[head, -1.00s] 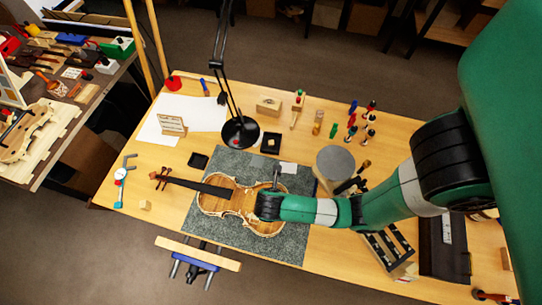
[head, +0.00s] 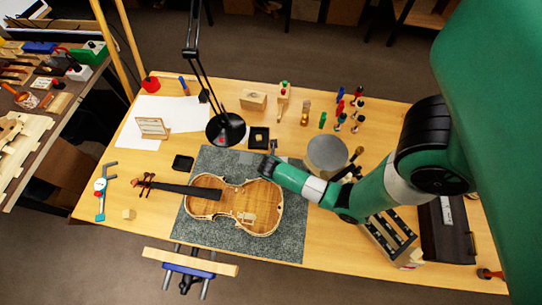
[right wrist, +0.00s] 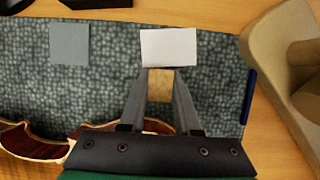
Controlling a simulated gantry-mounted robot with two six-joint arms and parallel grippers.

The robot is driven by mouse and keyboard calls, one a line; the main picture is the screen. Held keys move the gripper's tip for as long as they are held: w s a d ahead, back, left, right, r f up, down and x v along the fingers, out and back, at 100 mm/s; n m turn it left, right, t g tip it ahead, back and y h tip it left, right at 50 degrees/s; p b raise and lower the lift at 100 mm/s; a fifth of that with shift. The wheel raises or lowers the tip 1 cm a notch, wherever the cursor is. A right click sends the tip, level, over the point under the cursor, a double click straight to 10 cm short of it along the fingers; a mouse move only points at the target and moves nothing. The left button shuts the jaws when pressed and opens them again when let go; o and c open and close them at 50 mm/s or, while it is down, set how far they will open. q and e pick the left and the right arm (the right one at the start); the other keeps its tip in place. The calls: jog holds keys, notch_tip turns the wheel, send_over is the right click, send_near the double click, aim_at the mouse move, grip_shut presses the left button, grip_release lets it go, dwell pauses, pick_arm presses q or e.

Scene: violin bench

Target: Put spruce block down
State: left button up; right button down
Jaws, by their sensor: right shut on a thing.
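The spruce block (right wrist: 160,84) is a small pale wooden block between the fingertips of my right gripper (right wrist: 160,92) in the right wrist view. The gripper is shut on it. Ahead of it lies a white card (right wrist: 168,47) on the grey mat (right wrist: 105,75); I cannot tell whether the block touches the mat or card. In the head view my right gripper (head: 272,150) is over the mat's back part, just behind the violin body (head: 262,200). The block is not clear there. My left gripper is not in view.
A grey square (right wrist: 69,43) lies on the mat left of the white card. The black lamp base (head: 226,129) stands behind the mat. A round grey-topped thing (head: 327,153) stands to the right. A small wooden block (head: 129,214) sits at the table's front left.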

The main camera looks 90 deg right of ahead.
jog(key=shift+f, duration=0.2)
jog(key=c, duration=0.6)
grip_release()
jog(key=shift+r, duration=0.15)
jog(key=shift+a+r+p, duration=0.1)
jog(key=shift+r+p, duration=0.2)
jog(key=shift+r, duration=0.05)
jog(key=p+v, duration=0.4)
jog(key=v, duration=0.7)
jog(key=shift+a+r, duration=0.15)
